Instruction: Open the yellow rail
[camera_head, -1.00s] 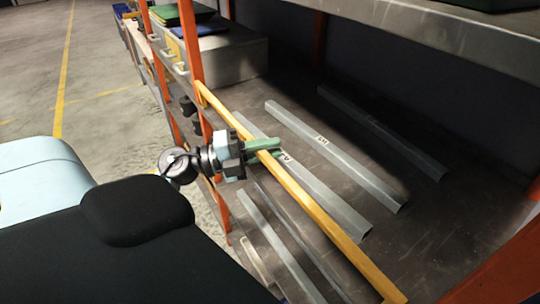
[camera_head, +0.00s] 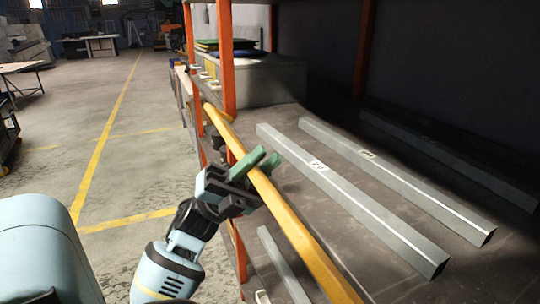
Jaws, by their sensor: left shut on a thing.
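The yellow rail (camera_head: 290,224) runs along the front of the rack's shelf, from beside an orange post at the far end down to the bottom edge of the head view. My left gripper (camera_head: 260,165) comes in from the lower left. Its green fingers are shut on the yellow rail, in the far half of its visible length. The near end of the rail is out of view. My right gripper does not show.
Long galvanized brackets (camera_head: 350,197) lie on the shelf behind the rail. An orange post (camera_head: 227,60) stands at the rail's far end, with a grey box (camera_head: 265,80) beyond. The floor (camera_head: 120,165) at left is clear, marked with yellow lines.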

